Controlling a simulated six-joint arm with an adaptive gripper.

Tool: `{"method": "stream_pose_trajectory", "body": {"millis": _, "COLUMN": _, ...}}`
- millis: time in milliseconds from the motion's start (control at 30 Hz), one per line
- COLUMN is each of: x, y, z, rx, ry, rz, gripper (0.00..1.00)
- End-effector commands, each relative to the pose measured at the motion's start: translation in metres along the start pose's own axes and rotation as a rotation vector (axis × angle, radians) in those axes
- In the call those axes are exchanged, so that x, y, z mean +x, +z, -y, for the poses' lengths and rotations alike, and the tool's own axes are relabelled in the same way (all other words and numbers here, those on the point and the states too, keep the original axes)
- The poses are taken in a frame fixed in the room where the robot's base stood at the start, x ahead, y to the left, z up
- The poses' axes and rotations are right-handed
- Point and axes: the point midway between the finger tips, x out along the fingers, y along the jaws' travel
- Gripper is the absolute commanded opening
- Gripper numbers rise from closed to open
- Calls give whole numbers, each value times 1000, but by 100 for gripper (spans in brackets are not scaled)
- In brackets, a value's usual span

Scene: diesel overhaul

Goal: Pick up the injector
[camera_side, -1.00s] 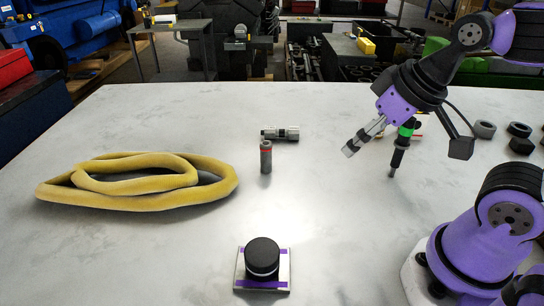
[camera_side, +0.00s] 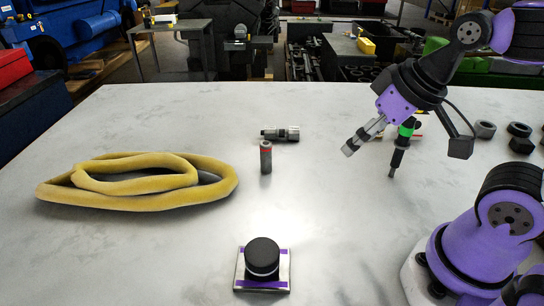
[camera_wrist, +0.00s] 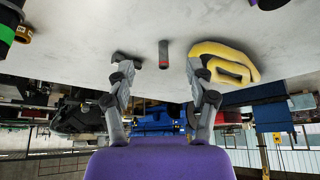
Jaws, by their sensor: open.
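A dark, slender upright piece with a bright green band, a narrow lower tip and what looks like the injector's shape (camera_side: 399,155) stands at the right of the table in the side view. It is partly hidden behind my arm at its top. Part of a dark body with a green band also shows at the left edge of the wrist view (camera_wrist: 7,24). My gripper (camera_side: 352,147) is above the table, tilted down to the left, apart from this piece. In the wrist view my gripper (camera_wrist: 162,73) has its fingers spread, with nothing between them.
A grey cylinder with a red band (camera_side: 266,158) stands mid-table, with a metal cylindrical part (camera_side: 281,134) lying behind it. A yellow hose loop (camera_side: 135,203) lies left. A black round part on a plate (camera_side: 263,270) is in front. Several dark nuts (camera_side: 519,130) sit at right.

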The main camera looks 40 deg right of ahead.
Motion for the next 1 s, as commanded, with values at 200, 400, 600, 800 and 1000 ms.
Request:
{"method": "stream_pose_trajectory", "body": {"millis": 200, "x": -7, "y": -20, "z": -43, "rx": 574, "ry": 105, "rz": 99, "gripper": 63}}
{"method": "stream_pose_trajectory", "body": {"millis": 400, "x": -17, "y": -33, "z": -122, "rx": 1545, "ry": 330, "rz": 192, "gripper": 63}}
{"method": "stream_pose_trajectory", "body": {"millis": 600, "x": -25, "y": -23, "z": -182, "rx": 2235, "ry": 539, "rz": 203, "gripper": 63}}
{"method": "stream_pose_trajectory", "body": {"millis": 800, "x": -19, "y": -12, "z": -199, "rx": 2451, "ry": 617, "rz": 196, "gripper": 63}}
{"method": "stream_pose_trajectory", "body": {"millis": 1000, "x": 9, "y": 3, "z": -199, "rx": 2452, "ry": 617, "rz": 196, "gripper": 63}}
